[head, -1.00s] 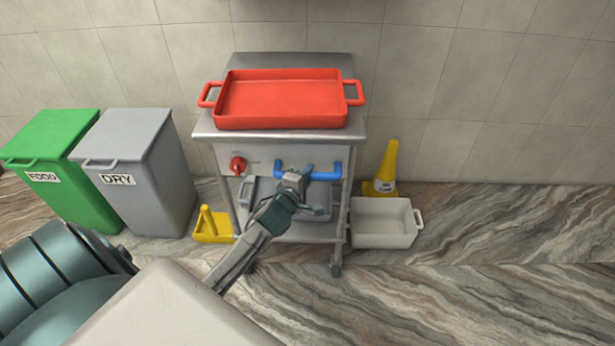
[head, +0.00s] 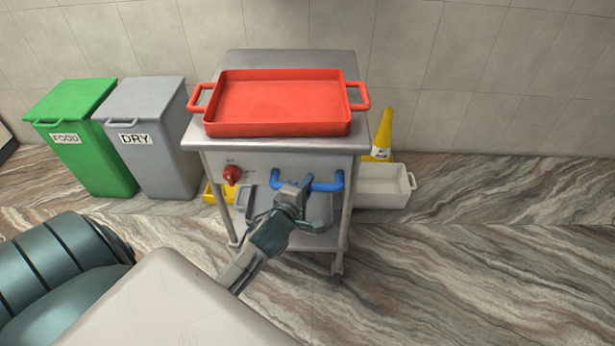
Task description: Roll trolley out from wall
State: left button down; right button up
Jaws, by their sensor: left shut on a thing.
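The steel trolley (head: 345,142) stands on castors in the middle of the head view, with a gap between it and the tiled wall. A red tray (head: 280,105) with two side handles sits on its top. On its front panel are a red knob (head: 231,175) and a blue handle (head: 331,184). My left gripper (head: 299,190) is shut on the blue handle and covers its middle part. A grey tub (head: 318,210) on the lower shelf is partly hidden behind my gripper. My right gripper is not in view.
A green FOOD bin (head: 80,140) and a grey DRY bin (head: 150,140) stand left of the trolley. A yellow cone (head: 383,135) and a white tub (head: 383,187) are behind it on the right. A yellow item (head: 213,194) is half hidden at left. The marble floor is clear in front and right.

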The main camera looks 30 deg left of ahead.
pick_arm(q)
jog(key=s+d, duration=0.1)
jog(key=s, duration=0.1)
jog(key=s+d, duration=0.1)
jog(key=s, duration=0.1)
jog(key=shift+d, duration=0.2)
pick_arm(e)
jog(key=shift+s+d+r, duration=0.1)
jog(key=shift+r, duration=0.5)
pick_arm(q)
jog(key=c, duration=1.3)
grip_release()
jog(key=shift+o, duration=0.2)
jog(key=b+v, duration=0.1)
jog(key=v, duration=0.9)
jog(key=shift+s+b, duration=0.4)
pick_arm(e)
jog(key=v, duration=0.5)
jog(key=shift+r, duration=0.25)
